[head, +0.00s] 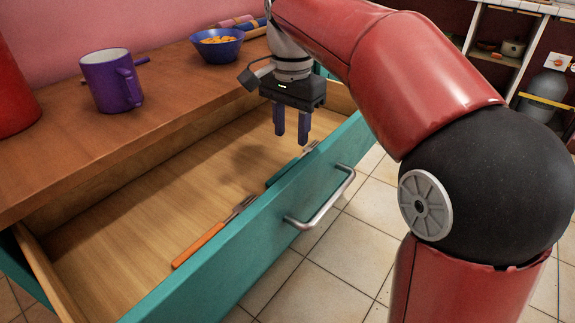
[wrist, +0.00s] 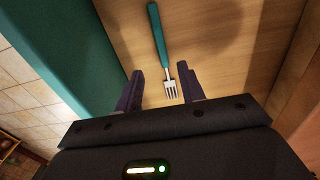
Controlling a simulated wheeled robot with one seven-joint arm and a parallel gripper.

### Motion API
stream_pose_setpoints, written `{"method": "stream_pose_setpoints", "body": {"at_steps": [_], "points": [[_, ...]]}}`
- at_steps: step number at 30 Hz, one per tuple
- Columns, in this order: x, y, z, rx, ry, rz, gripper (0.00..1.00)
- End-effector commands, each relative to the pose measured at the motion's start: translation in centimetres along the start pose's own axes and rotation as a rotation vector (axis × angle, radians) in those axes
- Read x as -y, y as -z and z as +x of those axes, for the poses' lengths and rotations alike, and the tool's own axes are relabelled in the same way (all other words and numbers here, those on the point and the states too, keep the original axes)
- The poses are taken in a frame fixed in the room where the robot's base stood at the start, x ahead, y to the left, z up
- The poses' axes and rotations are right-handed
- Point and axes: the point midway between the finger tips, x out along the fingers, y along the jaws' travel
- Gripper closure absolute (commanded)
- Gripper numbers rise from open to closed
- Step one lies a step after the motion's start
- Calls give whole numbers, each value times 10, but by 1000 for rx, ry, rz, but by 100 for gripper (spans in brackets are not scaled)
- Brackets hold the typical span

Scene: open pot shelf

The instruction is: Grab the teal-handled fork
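The teal-handled fork (head: 281,174) lies in the open drawer, close along the inside of its teal front panel. In the wrist view the fork (wrist: 158,36) has its teal handle toward the top and its metal tines toward my gripper. My gripper (head: 291,141) hangs above the drawer floor with its fingers pointing down, apart and empty. In the wrist view the fork's tines show between the two fingertips (wrist: 160,70), nearer the right finger. The fingers appear to be above the fork, not touching it.
An orange-handled fork (head: 212,236) lies in the same drawer, nearer the camera. The teal drawer front (head: 250,240) with its metal handle (head: 322,205) borders the forks. A purple mug (head: 107,82) and a blue bowl (head: 216,48) stand on the wooden top. The drawer's middle is bare.

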Motion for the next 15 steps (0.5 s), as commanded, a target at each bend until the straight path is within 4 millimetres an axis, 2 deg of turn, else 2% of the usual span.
{"method": "stream_pose_setpoints", "body": {"at_steps": [15], "points": [[4, 1, 68, 1, -1, -2, 61]]}}
